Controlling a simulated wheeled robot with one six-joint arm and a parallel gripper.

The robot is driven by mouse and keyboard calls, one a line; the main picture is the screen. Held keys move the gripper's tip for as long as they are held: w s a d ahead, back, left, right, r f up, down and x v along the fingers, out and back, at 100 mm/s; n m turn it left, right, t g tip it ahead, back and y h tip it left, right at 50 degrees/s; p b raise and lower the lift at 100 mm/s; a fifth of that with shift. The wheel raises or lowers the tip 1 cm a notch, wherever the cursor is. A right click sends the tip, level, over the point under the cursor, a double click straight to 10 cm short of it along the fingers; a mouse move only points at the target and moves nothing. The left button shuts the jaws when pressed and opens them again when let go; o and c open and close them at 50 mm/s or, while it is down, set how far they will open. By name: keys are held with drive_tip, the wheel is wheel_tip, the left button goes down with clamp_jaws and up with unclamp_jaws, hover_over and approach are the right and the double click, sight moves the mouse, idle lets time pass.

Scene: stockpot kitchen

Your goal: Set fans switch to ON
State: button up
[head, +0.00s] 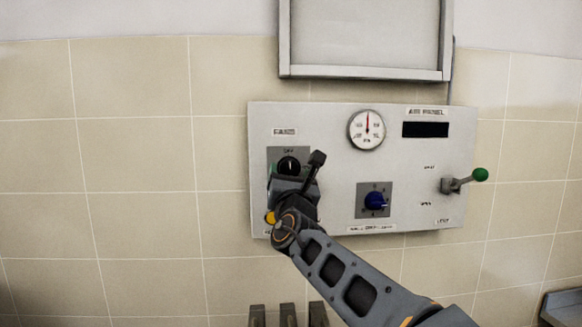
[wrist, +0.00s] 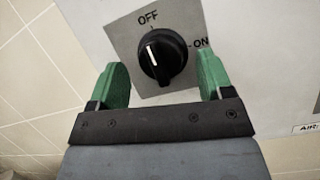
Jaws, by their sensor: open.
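The fans switch (wrist: 160,57) is a black round knob on a grey square plate in the wrist view. Its white mark points up toward the OFF label, with ON printed to its right. In the head view the switch (head: 289,164) shows on the left part of the panel, under a small label, partly hidden by my gripper. My gripper (wrist: 162,85) is open. Its two green fingers stand at either side of the lower part of the knob, apart from it in the picture. I cannot tell how far they are from the panel.
The grey panel (head: 320,115) also bears a round gauge (head: 367,130), a dark display (head: 425,130), a blue knob (head: 376,201) and a green-tipped lever (head: 480,174). A framed board (head: 365,40) hangs above. Dark upright objects (head: 287,315) stand below.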

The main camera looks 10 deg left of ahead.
drive_tip(key=shift+w+a+r, duration=0.1)
drive_tip(key=shift+w+r, duration=0.05)
drive_tip(key=shift+w, duration=0.3)
drive_tip(key=shift+c, duration=0.2)
